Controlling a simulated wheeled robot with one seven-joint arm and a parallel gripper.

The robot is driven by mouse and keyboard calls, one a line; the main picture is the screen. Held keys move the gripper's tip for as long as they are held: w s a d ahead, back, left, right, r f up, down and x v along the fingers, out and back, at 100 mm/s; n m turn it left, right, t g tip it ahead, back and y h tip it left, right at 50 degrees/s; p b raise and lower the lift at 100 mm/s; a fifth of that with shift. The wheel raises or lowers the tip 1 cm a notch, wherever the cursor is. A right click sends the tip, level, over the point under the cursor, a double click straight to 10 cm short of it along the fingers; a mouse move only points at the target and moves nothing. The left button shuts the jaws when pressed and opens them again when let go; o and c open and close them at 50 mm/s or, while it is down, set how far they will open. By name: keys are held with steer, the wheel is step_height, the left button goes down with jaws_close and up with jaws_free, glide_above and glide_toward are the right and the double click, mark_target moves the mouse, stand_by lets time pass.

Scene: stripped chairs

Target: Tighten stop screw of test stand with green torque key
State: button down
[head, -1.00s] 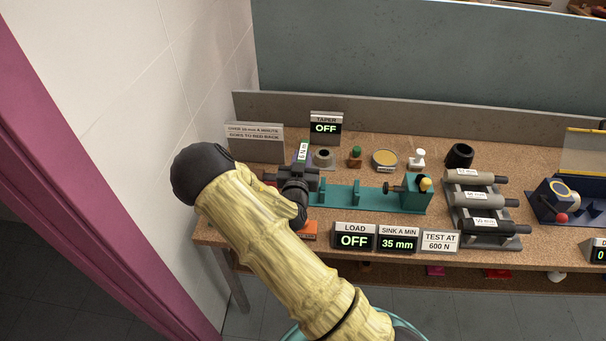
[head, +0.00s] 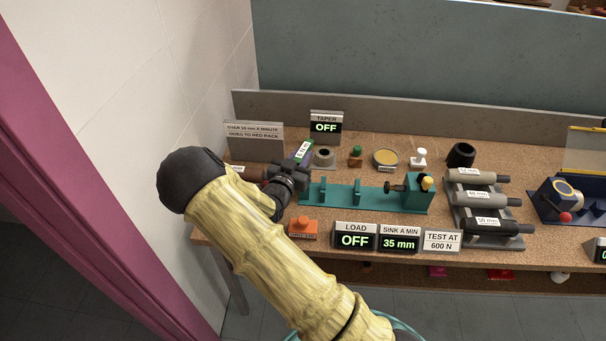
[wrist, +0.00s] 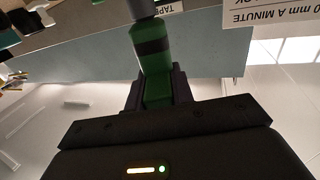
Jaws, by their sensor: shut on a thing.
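My gripper (head: 296,168) is at the left end of the bench, shut on the green torque key (head: 304,150), which carries a white label. In the wrist view the green key (wrist: 153,62), with a dark band and a grey end, sticks out from between my fingers (wrist: 150,95). The teal test stand (head: 340,194) lies to the right of my gripper, with upright plates and a teal end block (head: 418,196). A dark knob (head: 390,188) stands at the left side of that block; I cannot tell whether it is the stop screw. The key is apart from the block.
LOAD OFF (head: 355,236), 35 mm (head: 399,239) and TEST AT 600 N (head: 441,240) signs line the front edge. An orange piece (head: 303,228) sits left of them. Labelled cylinders (head: 480,200) lie right of the stand. A wall (head: 205,90) rises close on the left.

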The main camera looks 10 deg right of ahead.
steer(key=shift+f, duration=0.1)
steer(key=shift+w+a+m+g+h, duration=0.1)
steer(key=shift+m+g+h, duration=0.5)
steer(key=shift+g+h, duration=0.1)
steer(key=shift+w+a+m+g+h, duration=0.1)
steer(key=shift+m+g+h, duration=0.5)
steer(key=shift+h, duration=0.1)
steer(key=shift+s, duration=0.1)
steer(key=shift+d+n+t+y+b, duration=0.1)
steer(key=shift+n+t+y+b, duration=0.2)
steer(key=shift+t, duration=0.1)
steer(key=shift+r+p, duration=0.95)
steer(key=shift+r, duration=0.65)
steer(key=shift+r+p, duration=1.3)
steer(key=shift+r, duration=0.75)
steer(key=shift+f, duration=0.1)
